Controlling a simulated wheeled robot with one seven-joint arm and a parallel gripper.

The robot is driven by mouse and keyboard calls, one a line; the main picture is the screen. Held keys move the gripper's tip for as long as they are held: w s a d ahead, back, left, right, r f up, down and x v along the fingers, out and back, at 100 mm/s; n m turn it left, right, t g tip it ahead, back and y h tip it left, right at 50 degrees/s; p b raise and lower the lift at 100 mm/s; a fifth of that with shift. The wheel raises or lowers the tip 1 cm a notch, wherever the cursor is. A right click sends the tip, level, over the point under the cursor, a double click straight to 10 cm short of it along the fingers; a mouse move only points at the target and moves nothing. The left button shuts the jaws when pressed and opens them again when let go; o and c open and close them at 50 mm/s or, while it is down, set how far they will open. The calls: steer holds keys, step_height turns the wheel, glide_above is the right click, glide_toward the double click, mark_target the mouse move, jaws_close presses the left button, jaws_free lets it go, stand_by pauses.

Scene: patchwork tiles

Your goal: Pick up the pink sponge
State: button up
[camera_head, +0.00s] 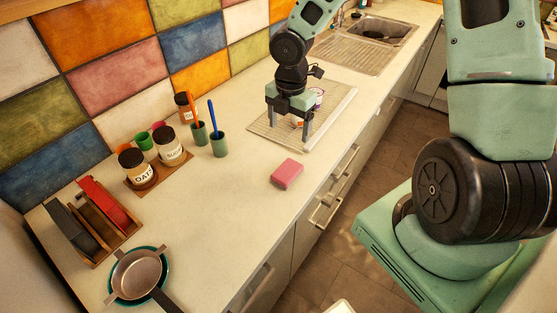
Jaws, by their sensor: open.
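The pink sponge (287,173) lies flat on the pale countertop, near its front edge and apart from other things. My gripper (289,133) points down over the ribbed drying mat, farther along the counter than the sponge. Its two fingers are spread apart, with a cup (317,98) just behind it, partly hidden. I see nothing clearly held between the fingers.
The drying mat (338,112) and sink (378,29) are beyond the sponge. Green cups with brushes (218,144) and labelled jars (168,147) stand by the tiled wall. A pan (137,275) sits at the near end. Counter around the sponge is clear.

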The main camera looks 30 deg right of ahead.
mark_target(288, 170)
step_height(288, 170, down, 16)
steer(key=shift+s+a+f, duration=0.1)
steer(key=shift+s+f, duration=0.05)
steer(key=shift+f, duration=0.05)
steer(key=c, duration=1)
